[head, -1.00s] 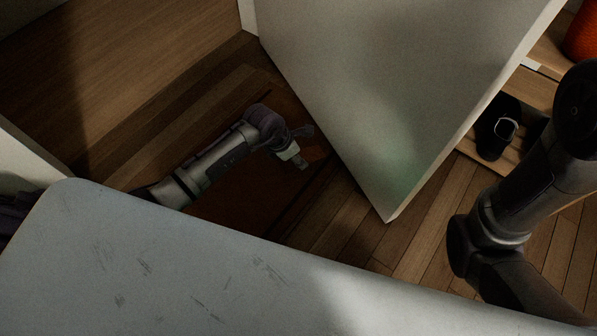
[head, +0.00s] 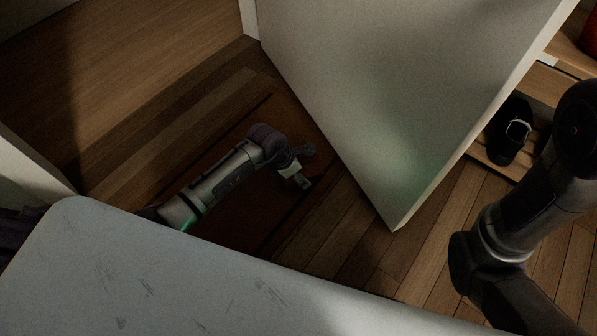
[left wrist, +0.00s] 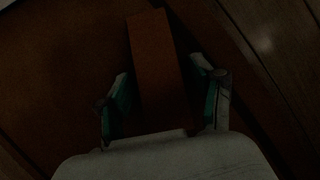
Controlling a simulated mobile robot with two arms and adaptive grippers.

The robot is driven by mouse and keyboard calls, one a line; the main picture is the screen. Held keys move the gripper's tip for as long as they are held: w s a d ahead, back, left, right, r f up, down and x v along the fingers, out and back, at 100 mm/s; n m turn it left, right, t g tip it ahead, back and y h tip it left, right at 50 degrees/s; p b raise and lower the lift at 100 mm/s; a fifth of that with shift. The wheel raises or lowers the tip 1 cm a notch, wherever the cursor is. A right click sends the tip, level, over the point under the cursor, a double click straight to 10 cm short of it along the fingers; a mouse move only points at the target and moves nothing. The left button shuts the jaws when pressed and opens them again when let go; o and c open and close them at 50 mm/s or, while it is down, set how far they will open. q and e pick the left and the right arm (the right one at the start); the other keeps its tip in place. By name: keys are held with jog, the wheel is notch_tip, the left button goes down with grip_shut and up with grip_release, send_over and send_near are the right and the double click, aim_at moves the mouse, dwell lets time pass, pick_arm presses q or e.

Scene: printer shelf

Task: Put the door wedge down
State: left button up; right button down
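The door wedge (left wrist: 160,65) is an orange-brown tapered block in the dim left wrist view. It lies between the green-padded fingers of my left gripper (left wrist: 162,85), pointing away from the palm. The fingers stand apart, with a narrow dark gap on each side of the wedge. Whether the wedge rests on the surface below is hard to tell. In the head view my left gripper (head: 302,168) is low over the floor by the door, and I cannot make out the wedge there. My right gripper is out of view.
A pale door (head: 370,110) stands open just right of my left gripper. A dark reddish-brown mat (head: 235,215) lies on the wooden floor (head: 350,230) beneath. A low wooden shelf (head: 550,85) with a black shoe (head: 510,130) is at right.

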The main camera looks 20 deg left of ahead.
pick_arm(q)
jog(key=p+v, duration=0.8)
jog(key=v, duration=0.3)
jog(key=shift+r, duration=0.1)
jog(key=shift+s+a+r, duration=0.15)
jog(key=shift+r, duration=0.3)
